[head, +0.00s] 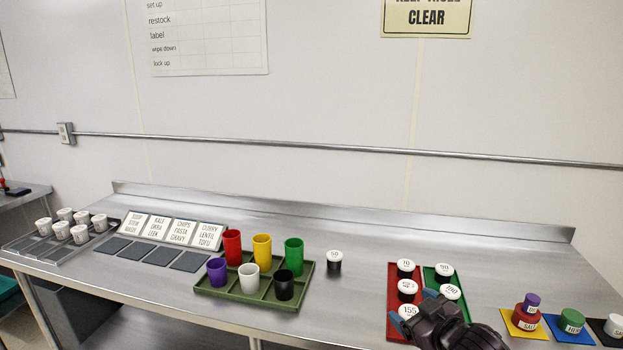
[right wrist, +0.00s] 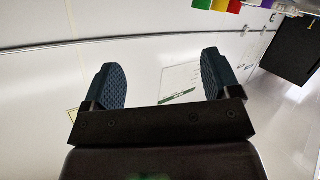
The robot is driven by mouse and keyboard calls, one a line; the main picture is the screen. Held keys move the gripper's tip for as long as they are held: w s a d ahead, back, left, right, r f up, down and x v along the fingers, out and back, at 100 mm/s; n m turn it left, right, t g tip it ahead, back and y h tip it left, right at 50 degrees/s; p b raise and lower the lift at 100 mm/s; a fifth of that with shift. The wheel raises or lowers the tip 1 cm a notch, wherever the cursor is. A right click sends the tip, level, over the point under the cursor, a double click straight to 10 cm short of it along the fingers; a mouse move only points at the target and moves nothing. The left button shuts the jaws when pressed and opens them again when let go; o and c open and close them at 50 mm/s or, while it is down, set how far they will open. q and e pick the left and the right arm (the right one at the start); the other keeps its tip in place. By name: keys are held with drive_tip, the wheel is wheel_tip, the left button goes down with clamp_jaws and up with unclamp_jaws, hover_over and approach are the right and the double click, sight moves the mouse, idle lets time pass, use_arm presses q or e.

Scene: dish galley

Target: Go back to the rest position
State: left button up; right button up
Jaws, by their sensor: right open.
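My right gripper (head: 418,307) is at the lower right of the head view, in front of the red tray (head: 392,275) and green tray (head: 430,272) of white-lidded jars, and hides part of them. In the right wrist view its two dark, ribbed fingers (right wrist: 160,72) stand well apart with nothing between them. Behind them is the pale wall with a posted sheet (right wrist: 179,80). My left gripper shows in neither view.
A steel counter (head: 350,310) carries a green tray (head: 240,298) of coloured cups, a lone lidded jar (head: 334,262), menu cards (head: 180,230), dark pads (head: 150,252), a rack of white cups (head: 40,250) and coloured mats (head: 568,332). Bare steel lies around the lone jar.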

drive_tip(key=s+d+f+m+g+h, duration=0.1)
drive_tip(key=s+d+f+m+h, duration=0.1)
drive_tip(key=s+f, duration=0.8)
drive_tip(key=s+d+f+m+g+h, duration=0.1)
drive_tip(key=s+d+f+m+h, duration=0.2)
drive_tip(key=s+f, duration=0.8)
drive_tip(key=s+d+m, duration=0.1)
drive_tip(key=s, duration=0.5)
drive_tip(key=shift+s+d+m, duration=0.15)
drive_tip(key=shift+d+m, duration=0.15)
drive_tip(key=shift+d, duration=0.1)
drive_tip(key=shift+f, duration=0.1)
